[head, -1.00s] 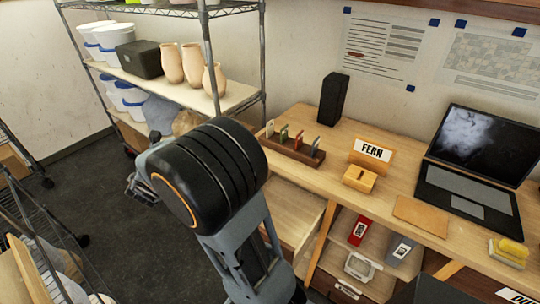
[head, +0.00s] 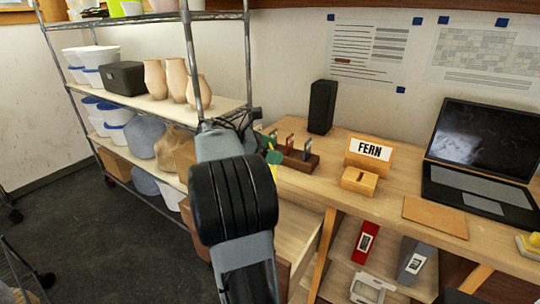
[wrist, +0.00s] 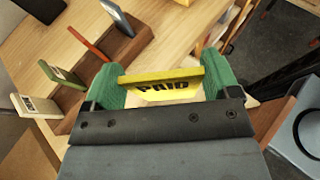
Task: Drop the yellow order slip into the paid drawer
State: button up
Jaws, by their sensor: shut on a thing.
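My gripper (wrist: 162,85) has green fingers and is shut on the yellow slip (wrist: 160,88), which shows dark lettering that looks like "PAID". In the head view my gripper (head: 270,152) is partly hidden behind my arm, at the left end of the desk beside the slip rack. A bit of yellow shows below it there. An open drawer (head: 302,232) with a pale interior juts out under the desk's left end; my arm hides part of it. The slip is above the drawer's height and apart from it. No label on the drawer is visible.
The wooden rack (head: 298,162) holds several coloured slips close to my gripper. A black speaker (head: 322,106), a FERN sign (head: 370,152), a small slotted wooden block (head: 359,181) and a laptop (head: 480,160) stand on the desk. A wire shelf (head: 150,105) stands at left.

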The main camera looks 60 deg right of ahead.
jog(key=shift+f+b, duration=3)
jog(key=shift+b, duration=0.05)
jog(key=shift+r, duration=0.1)
jog(key=o, duration=1)
jog(key=p+v, duration=0.2)
jog(key=v, duration=1.1)
jog(key=shift+w+a+r, duration=0.15)
jog(key=shift+w+a, duration=0.1)
